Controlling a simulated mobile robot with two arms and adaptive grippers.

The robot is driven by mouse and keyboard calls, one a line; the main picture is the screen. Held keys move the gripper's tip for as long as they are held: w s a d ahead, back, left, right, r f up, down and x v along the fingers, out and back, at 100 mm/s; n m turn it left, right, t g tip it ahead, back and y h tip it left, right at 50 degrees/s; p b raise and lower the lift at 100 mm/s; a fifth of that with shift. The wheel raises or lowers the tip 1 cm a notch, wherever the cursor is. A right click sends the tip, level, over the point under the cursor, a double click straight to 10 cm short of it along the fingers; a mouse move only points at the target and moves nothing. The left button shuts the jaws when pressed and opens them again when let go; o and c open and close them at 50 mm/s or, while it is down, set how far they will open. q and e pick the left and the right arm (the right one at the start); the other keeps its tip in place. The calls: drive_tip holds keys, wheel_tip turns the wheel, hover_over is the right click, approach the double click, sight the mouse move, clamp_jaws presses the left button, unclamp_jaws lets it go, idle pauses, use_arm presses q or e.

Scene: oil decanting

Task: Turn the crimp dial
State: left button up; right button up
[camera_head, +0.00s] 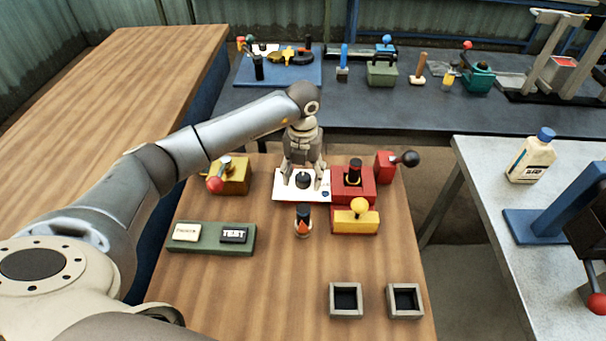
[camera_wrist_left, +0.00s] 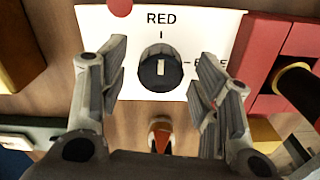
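The crimp dial is a black round knob (camera_head: 303,180) on a white plate (camera_head: 286,196). In the left wrist view the dial (camera_wrist_left: 161,69) has a white pointer mark lined up with the tick under the word RED. A second tick is at its right, beside a word partly hidden by a finger. My left gripper (camera_head: 303,176) points down over the plate. It also shows in the left wrist view (camera_wrist_left: 163,80), its fingers open on either side of the dial with gaps to it. My right gripper is not in view.
A red block with a black knob (camera_head: 354,172) and a yellow block (camera_head: 355,220) stand right of the plate. A small dark bottle-like item (camera_head: 303,221) stands in front. A yellow block with a red-ball lever (camera_head: 234,176) is at left. The wooden table's front middle is clear.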

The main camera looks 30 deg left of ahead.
sight(303, 177)
use_arm(q)
wheel_tip(303, 177, up, 12)
idle(0.6)
drive_tip(key=shift+f, duration=0.1)
idle(0.4)
